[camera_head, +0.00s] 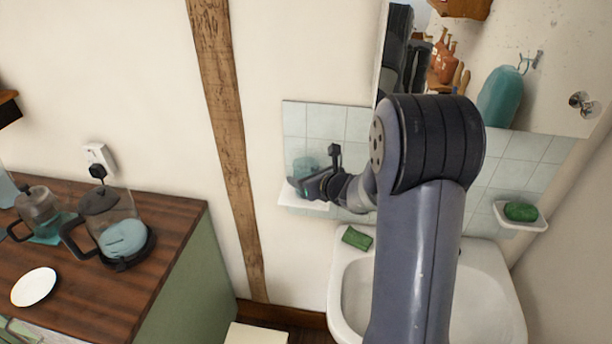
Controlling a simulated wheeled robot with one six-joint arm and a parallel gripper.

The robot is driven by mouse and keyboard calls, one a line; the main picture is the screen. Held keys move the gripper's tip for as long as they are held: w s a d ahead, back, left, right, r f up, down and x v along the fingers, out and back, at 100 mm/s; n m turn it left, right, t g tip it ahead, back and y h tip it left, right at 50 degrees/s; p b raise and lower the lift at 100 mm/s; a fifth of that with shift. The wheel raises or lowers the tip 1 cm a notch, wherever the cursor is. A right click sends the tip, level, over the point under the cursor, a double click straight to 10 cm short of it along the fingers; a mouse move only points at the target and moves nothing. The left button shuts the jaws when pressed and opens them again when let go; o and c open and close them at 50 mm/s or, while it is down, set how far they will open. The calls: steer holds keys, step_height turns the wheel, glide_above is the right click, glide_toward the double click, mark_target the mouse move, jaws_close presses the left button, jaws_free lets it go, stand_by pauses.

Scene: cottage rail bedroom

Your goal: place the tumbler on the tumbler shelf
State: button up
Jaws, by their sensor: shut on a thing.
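The tumbler (303,168) is a clear, bluish cup in front of the tiled wall at the middle of the view. My gripper (304,184) is at the tumbler and shut on it; the fingers are small and partly hidden by the gripper body. The tumbler shelf (291,197) is a small white ledge on the tiles, directly below the tumbler and gripper. I cannot tell whether the tumbler's base touches the shelf. My arm covers the shelf's right side.
A soap dish (508,220) with green soap (520,211) is at right. A mirror (550,95) hangs above. The wooden counter (170,222) at left holds a kettle (110,215) and a plate (34,287).

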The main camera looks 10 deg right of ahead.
steer(key=shift+w, duration=0.1)
steer(key=shift+f, duration=0.15)
steer(key=shift+f, duration=0.1)
steer(key=o, duration=0.8)
steer(key=shift+r, duration=0.25)
steer(key=b+v, duration=0.1)
steer(key=v, duration=1.1)
steer(key=shift+d+f, duration=0.1)
steer(key=shift+f, duration=0.05)
